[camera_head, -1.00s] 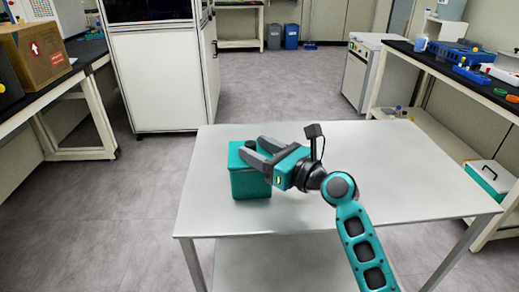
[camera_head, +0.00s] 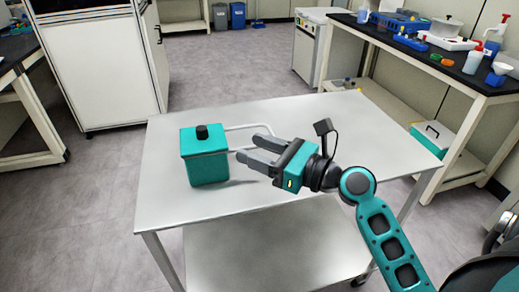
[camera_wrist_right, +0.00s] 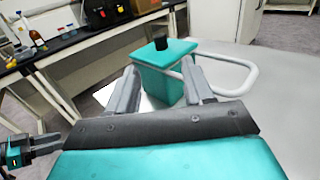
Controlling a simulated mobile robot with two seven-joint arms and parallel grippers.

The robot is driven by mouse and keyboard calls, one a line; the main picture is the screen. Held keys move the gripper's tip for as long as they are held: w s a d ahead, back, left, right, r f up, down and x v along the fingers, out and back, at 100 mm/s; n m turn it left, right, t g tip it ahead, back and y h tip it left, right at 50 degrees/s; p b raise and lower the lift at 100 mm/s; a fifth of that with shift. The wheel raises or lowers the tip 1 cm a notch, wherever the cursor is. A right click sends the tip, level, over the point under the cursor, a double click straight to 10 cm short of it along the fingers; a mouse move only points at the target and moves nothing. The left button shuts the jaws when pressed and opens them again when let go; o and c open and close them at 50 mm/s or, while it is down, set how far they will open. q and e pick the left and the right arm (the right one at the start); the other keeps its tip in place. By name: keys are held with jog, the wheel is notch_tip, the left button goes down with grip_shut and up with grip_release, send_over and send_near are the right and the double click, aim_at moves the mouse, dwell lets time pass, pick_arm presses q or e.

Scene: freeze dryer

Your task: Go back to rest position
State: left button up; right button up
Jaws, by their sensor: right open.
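A teal box (camera_head: 205,160) with a black knob on top and a pale looped handle (camera_head: 250,130) stands upright on the grey table (camera_head: 300,130). My right gripper (camera_head: 256,160) is open and empty, to the right of the box in the head view, with its fingers pointing at it. A gap shows between the fingertips and the box. In the right wrist view the box (camera_wrist_right: 165,78) shows beyond and between the open fingers. What looks like my left gripper (camera_wrist_right: 45,148) shows at the left edge there; its jaws are unclear.
A dark-topped bench (camera_head: 465,68) with bottles and blue racks stands at the right, a teal case (camera_head: 433,137) on its lower shelf. A white cabinet (camera_head: 100,60) stands behind left. The table's right part is mostly clear, apart from my arm above it.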

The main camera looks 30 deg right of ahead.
pick_arm(q)
jog(key=shift+w+r, duration=0.1)
jog(key=shift+w, duration=0.1)
pick_arm(e)
jog(key=shift+s, duration=0.15)
